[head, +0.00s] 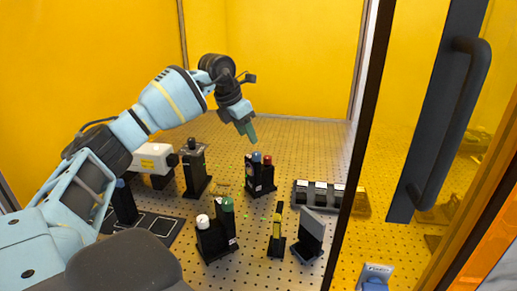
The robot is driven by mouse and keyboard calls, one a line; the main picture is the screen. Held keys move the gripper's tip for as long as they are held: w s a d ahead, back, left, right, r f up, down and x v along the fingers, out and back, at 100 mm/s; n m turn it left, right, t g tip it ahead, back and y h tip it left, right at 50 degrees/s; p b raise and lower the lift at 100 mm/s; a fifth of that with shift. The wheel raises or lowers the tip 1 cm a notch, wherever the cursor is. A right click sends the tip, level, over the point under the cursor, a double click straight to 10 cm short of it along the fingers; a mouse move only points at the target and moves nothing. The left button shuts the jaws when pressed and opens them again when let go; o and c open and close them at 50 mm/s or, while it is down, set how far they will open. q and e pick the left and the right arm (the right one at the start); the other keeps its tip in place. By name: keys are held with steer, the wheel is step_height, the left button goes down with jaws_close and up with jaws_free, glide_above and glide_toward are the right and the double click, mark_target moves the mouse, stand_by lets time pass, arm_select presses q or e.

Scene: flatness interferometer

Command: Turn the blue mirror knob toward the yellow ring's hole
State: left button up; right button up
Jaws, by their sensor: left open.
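The blue mirror knob (256,157) sits on top of a black mirror mount (254,180) near the middle of the breadboard, beside a red knob (268,160). A slim post with a yellow part (277,218), seen nearly edge-on, stands closer to me; it looks like the yellow ring, and its hole cannot be made out. My left gripper (251,133) is open and empty, with green fingertips pointing down. It hangs just above the blue knob in the picture; contact does not show. My right gripper is out of view.
A nearer mount carries a white knob (203,221) and a green knob (228,204). A tilted grey plate (312,232) stands right of the yellow post. A black rack (318,195) lies behind it. A white box (153,158) is at left. The door frame (357,160) bounds the right.

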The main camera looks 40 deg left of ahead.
mark_target(256, 153)
arm_select(q)
steer(key=shift+x, duration=3.9)
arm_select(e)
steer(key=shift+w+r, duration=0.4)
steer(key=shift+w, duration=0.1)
arm_select(q)
steer(key=c, duration=1)
steer(key=shift+w+f+m+h+b, duration=0.15)
steer(key=shift+m+h+b, duration=0.3)
steer(key=shift+m, duration=0.95)
steer(key=shift+m+g+h+b, duration=0.35)
steer(key=shift+m+g+h, duration=0.1)
steer(key=shift+m, duration=0.55)
steer(key=shift+a+r+m+h+b, duration=0.1)
steer(key=shift+r+m+h+b, duration=0.1)
steer(key=shift+m, duration=0.3)
steer(key=shift+r+m+h+b, duration=0.1)
steer(key=shift+m+b, duration=0.1)
steer(key=shift+m, duration=0.3)
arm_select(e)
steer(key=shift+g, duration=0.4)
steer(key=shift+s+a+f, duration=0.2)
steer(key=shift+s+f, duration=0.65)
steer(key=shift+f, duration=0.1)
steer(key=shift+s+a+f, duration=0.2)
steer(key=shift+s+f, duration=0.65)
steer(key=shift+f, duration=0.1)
arm_select(q)
steer(key=shift+g, duration=0.25)
